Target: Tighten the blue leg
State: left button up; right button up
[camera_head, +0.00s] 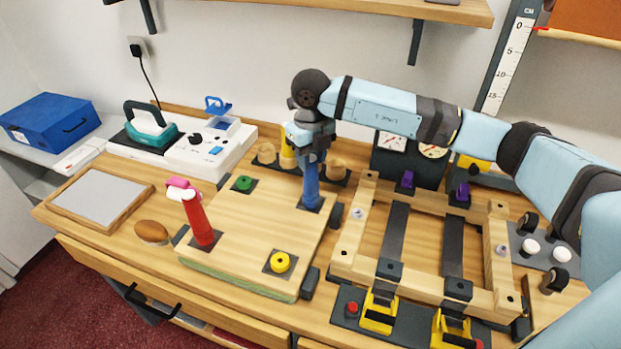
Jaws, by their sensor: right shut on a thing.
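The blue leg (311,188) stands upright on a dark square plate at the back right corner of a wooden board (255,222). My right gripper (312,158) is above it, pointing down, and is shut on the top of the blue leg. A red leg (198,218) stands at the board's front left corner, leaning a little in the picture. A green socket (243,183) and a yellow socket (281,262) sit at the other corners with no leg in them. My left gripper does not show.
A wooden frame (350,232) with dark straps and yellow clamps (379,312) lies to the right. Behind stand a yellow leg (287,153), round wooden knobs (266,153) and a gauge box (410,160). A white machine (182,148) and a brown oval object (151,232) are at left.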

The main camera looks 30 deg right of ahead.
jog(key=m+p, duration=0.1)
jog(key=m, duration=0.7)
jog(key=o, duration=0.6)
